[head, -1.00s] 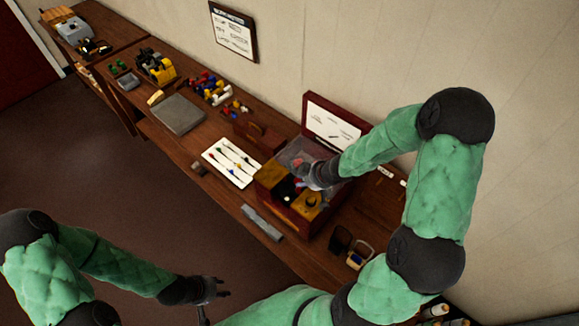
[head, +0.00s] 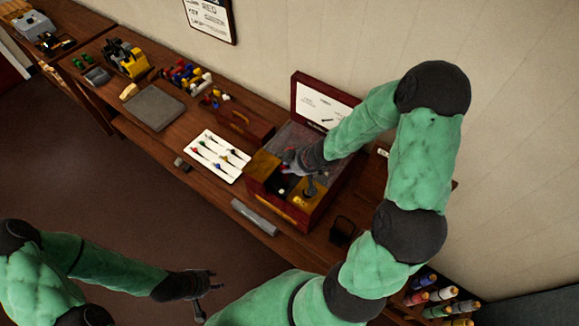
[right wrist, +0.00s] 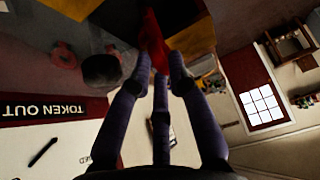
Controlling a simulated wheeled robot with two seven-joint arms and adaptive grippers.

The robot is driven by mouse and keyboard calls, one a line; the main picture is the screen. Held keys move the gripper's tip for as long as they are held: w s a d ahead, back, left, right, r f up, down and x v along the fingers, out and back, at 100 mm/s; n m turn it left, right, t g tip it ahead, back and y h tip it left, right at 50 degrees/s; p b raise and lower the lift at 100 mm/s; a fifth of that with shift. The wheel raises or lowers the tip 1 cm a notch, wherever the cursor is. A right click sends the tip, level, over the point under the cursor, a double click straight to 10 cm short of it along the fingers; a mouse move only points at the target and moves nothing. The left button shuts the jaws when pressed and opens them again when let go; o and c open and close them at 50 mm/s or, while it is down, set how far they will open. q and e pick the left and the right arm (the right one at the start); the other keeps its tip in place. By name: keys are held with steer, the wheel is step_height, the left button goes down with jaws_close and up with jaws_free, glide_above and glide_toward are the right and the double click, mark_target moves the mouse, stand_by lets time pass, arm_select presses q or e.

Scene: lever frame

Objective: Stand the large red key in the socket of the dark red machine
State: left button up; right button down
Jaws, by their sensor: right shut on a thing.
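The dark red machine (head: 322,205) stands on the bench with an ochre top, a dark opening and a raised back panel. My right gripper (head: 287,160) is over its left part. It is shut on a red piece, seen as the large red key (right wrist: 152,42) between the fingers in the right wrist view. The key's lower end is hidden, so I cannot tell whether it touches the socket. My left gripper (head: 214,281) is open and empty, low in front of the bench.
A white card with small coloured keys (head: 217,157) lies left of the machine. A grey bar (head: 254,217) lies at the bench's front edge. A dark red box (head: 246,125) and a grey plate (head: 152,107) are further left. A dark holder (head: 342,230) stands right of the machine.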

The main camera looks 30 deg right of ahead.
steer(key=shift+f+b, duration=1.95)
steer(key=shift+f, duration=0.05)
steer(key=shift+r, duration=0.15)
steer(key=shift+f+b, duration=1.55)
steer(key=shift+f, duration=0.55)
steer(key=c, duration=1.1)
jaws_free()
steer(key=shift+c, duration=0.2)
steer(key=shift+o, duration=0.2)
steer(key=shift+a, duration=0.15)
